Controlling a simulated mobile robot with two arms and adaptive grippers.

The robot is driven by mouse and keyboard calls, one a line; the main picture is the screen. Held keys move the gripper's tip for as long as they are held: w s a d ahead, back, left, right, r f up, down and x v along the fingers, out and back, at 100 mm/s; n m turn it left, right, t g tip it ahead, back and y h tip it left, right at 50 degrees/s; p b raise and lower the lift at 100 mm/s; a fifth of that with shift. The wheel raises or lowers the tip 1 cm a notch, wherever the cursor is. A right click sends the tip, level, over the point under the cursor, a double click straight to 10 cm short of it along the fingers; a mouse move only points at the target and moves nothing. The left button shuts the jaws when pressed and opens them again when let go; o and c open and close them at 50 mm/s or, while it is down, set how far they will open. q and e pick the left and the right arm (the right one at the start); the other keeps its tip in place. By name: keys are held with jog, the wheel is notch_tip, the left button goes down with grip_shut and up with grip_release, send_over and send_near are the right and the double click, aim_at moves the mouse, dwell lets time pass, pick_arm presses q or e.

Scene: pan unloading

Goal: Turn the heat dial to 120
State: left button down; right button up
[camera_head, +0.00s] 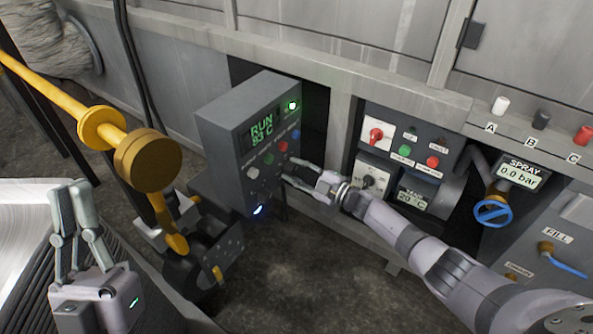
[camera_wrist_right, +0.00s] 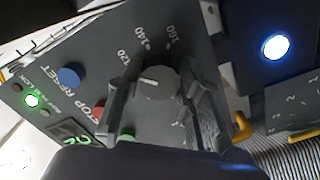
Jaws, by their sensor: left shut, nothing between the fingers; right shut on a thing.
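The heat dial (camera_wrist_right: 158,84) is a grey round knob on the control box (camera_head: 222,125). In the right wrist view the numbers 120, 140 and 160 curve above it. Its pale pointer line points left and slightly up, toward the left finger, a little below the 120 number. My right gripper (camera_head: 290,180) has its fingers on either side of the dial and is shut on it; it also shows in the wrist view (camera_wrist_right: 160,95). In the head view the fingers hide the dial. My left gripper (camera_head: 70,195) is shut and empty at the lower left, far from the box.
The box display (camera_head: 262,129) reads RUN and about 93 C. Blue (camera_wrist_right: 68,77), red and green buttons sit beside the dial. A second panel (camera_head: 405,150) with a red knob stands to the right. A yellow rod with a round end (camera_head: 148,162) hangs at the left.

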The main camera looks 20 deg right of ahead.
jog(key=o, duration=1.1)
jog(key=shift+o, duration=0.2)
jog(key=v, duration=1.2)
